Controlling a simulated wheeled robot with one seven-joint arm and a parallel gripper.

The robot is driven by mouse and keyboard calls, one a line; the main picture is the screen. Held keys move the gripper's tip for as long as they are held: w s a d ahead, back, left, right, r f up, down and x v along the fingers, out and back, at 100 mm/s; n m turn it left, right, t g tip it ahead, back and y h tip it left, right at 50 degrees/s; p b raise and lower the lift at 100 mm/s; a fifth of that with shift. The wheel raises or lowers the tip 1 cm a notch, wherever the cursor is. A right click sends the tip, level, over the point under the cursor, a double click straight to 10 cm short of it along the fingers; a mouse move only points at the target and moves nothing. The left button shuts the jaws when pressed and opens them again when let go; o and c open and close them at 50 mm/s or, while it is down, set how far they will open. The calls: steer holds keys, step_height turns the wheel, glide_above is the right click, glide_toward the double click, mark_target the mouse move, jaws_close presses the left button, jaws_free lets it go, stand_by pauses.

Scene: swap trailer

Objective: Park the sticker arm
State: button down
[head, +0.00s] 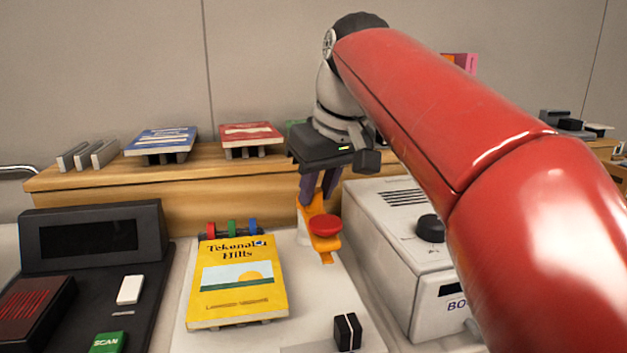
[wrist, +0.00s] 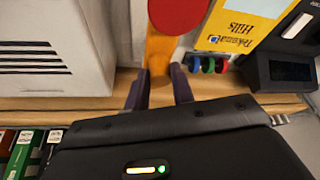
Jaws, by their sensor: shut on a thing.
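The sticker arm (head: 325,244) is an orange lever with a round red knob (head: 324,225). It stands at the right of the yellow book (head: 238,284) on a pale board (head: 305,313), swung clear of the cover. My gripper (head: 317,195) is above its upper end, with dark fingers shut on the orange part. In the wrist view the orange arm (wrist: 159,52) runs between the fingers (wrist: 160,90), with the red knob (wrist: 178,12) at the top edge. The arm's base is partly hidden by my gripper.
A white box with a black knob (head: 398,240) stands close on the right. A black device with a screen (head: 92,238) and a green SCAN button (head: 107,342) is on the left. Red, green and blue rings (head: 231,229) sit behind the book. A wooden shelf (head: 100,180) holds books at the back.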

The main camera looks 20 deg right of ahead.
steer(key=shift+d, duration=0.15)
stand_by(0.4)
steer(key=c, duration=1.2)
jaws_free()
steer(key=shift+v, duration=3.9)
